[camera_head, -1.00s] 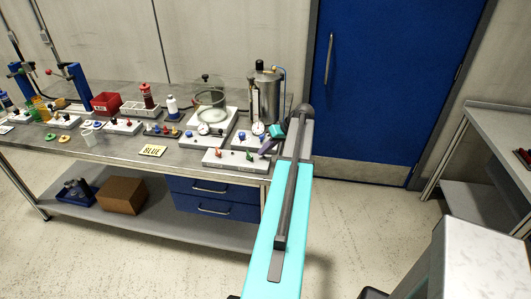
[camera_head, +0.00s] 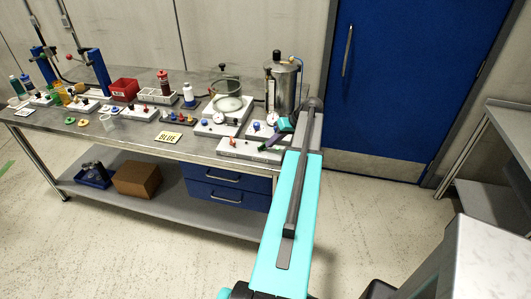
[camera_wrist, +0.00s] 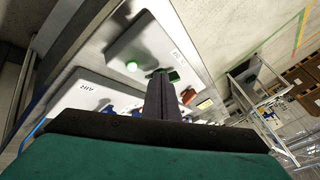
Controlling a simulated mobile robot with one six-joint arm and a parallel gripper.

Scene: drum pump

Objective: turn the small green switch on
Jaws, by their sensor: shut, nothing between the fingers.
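A white switch box (camera_head: 245,148) stands at the front right corner of the bench, and it shows close up in the wrist view (camera_wrist: 145,40). On it are a bright green round knob or lamp (camera_wrist: 132,66), a small dark green switch part (camera_wrist: 174,76) and a red part (camera_wrist: 188,95). My gripper (camera_wrist: 160,74) is shut and empty. Its tip is over the box, right beside the dark green part and right of the bright green knob. I cannot tell whether it touches. In the head view my gripper (camera_head: 272,141) hides part of the box.
A second white box (camera_wrist: 85,95) with blue parts lies beside the first. A metal tank (camera_head: 285,85) and a glass vessel with gauge (camera_head: 227,103) stand behind. A yellow BLUE sign (camera_head: 168,136) lies at the front edge. Left are a red bin (camera_head: 124,88) and other switch boxes.

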